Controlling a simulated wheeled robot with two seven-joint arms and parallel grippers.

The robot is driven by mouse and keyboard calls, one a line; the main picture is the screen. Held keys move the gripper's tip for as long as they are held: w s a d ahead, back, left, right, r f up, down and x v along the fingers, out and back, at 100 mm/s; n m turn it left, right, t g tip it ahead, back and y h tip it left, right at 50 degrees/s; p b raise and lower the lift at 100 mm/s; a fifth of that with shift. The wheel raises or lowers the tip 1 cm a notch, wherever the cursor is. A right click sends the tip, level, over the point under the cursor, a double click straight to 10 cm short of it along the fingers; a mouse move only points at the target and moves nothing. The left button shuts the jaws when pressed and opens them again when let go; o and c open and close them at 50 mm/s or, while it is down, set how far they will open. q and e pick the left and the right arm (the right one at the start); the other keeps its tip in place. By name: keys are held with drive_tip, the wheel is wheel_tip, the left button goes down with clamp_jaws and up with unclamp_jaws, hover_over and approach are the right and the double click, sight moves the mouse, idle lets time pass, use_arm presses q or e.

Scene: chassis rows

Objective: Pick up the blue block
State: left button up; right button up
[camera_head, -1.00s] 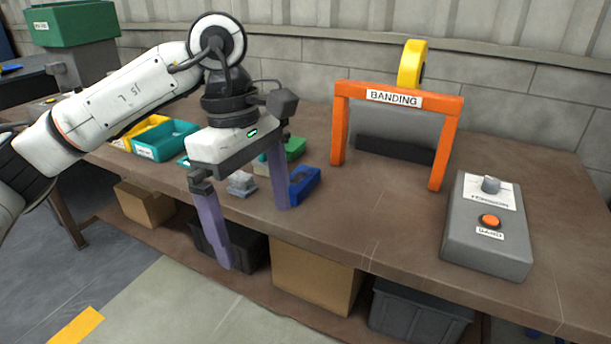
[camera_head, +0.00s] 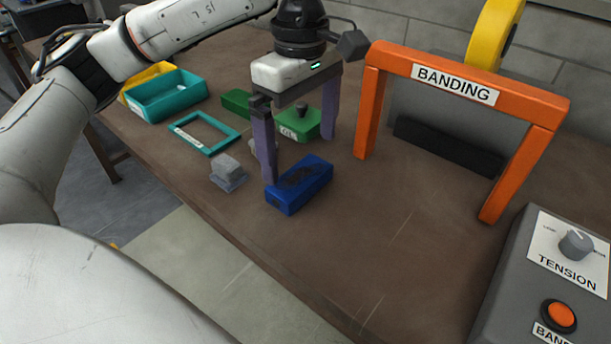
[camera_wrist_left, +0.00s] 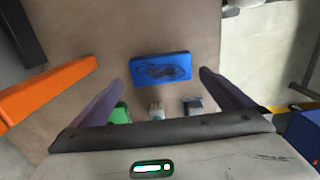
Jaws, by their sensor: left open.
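The blue block (camera_head: 299,186) lies on the brown table near its front edge, with a dark patch on its top. It also shows in the left wrist view (camera_wrist_left: 161,68), ahead of and between the two fingers. My left gripper (camera_head: 298,160) is open and empty, its purple fingers pointing down above and behind the block in the head view. The near fingertip overlaps the block's left end in that view; I cannot tell whether it touches. In the wrist view the gripper (camera_wrist_left: 160,80) has clear space between each finger and the block. My right gripper is not in view.
Green pieces (camera_head: 300,122), a small grey block (camera_head: 227,168) and a teal frame (camera_head: 204,132) lie nearby. A teal bin (camera_head: 168,97) stands behind left. The orange banding arch (camera_head: 372,115) and grey control box (camera_head: 540,285) stand right. Table in front of the arch is clear.

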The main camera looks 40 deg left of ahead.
sight(300, 176)
use_arm(q)
wheel_tip(300, 176, down, 7)
drive_tip(key=shift+s+a+r, duration=0.1)
drive_tip(key=shift+r, duration=0.1)
drive_tip(key=c, duration=1.2)
